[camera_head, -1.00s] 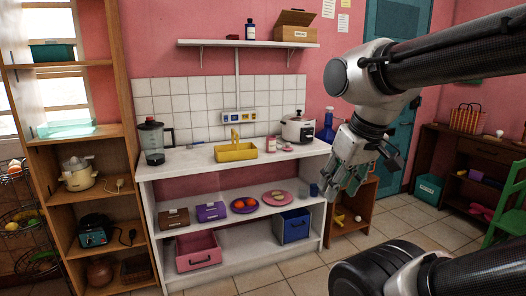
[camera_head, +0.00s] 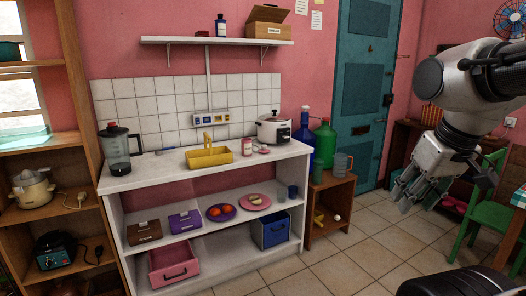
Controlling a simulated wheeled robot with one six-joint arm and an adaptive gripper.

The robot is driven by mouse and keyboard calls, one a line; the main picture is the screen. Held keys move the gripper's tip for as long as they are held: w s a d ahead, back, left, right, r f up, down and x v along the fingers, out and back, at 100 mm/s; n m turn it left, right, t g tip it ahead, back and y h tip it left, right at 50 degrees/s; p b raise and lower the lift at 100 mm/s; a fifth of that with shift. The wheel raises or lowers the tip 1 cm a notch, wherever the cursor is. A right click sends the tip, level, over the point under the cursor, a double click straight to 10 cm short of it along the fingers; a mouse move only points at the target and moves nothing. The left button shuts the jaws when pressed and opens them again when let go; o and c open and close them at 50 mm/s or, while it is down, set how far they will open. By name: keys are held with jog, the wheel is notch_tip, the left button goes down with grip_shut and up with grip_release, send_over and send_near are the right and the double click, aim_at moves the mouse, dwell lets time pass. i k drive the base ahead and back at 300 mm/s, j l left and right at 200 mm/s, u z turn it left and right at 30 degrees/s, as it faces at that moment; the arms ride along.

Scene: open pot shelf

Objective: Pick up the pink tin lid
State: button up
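A small pink round thing that looks like the tin lid (camera_head: 264,150) lies on the white countertop (camera_head: 140,180), between a pink-and-white tin (camera_head: 247,147) and the white rice cooker (camera_head: 273,130). It is small at this distance, so its details are unclear. My gripper (camera_head: 420,196) hangs at the right of the picture, pointing down, well to the right of the counter and apart from the lid. Its fingers look spread, with nothing seen between them.
A yellow basket (camera_head: 209,156) stands left of the tin, and a blender (camera_head: 118,149) at the counter's left end. Blue (camera_head: 305,137) and green (camera_head: 325,145) jugs stand beyond the right end, by a small wooden shelf (camera_head: 331,193). Floor tiles (camera_head: 345,250) before the counter are clear.

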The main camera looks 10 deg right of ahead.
aim_at(264, 150)
jog(key=i, duration=1.3)
jog(key=i+l, duration=0.15)
jog(key=i, duration=1.15)
jog(key=j+u, duration=0.05)
jog(key=j, duration=0.05)
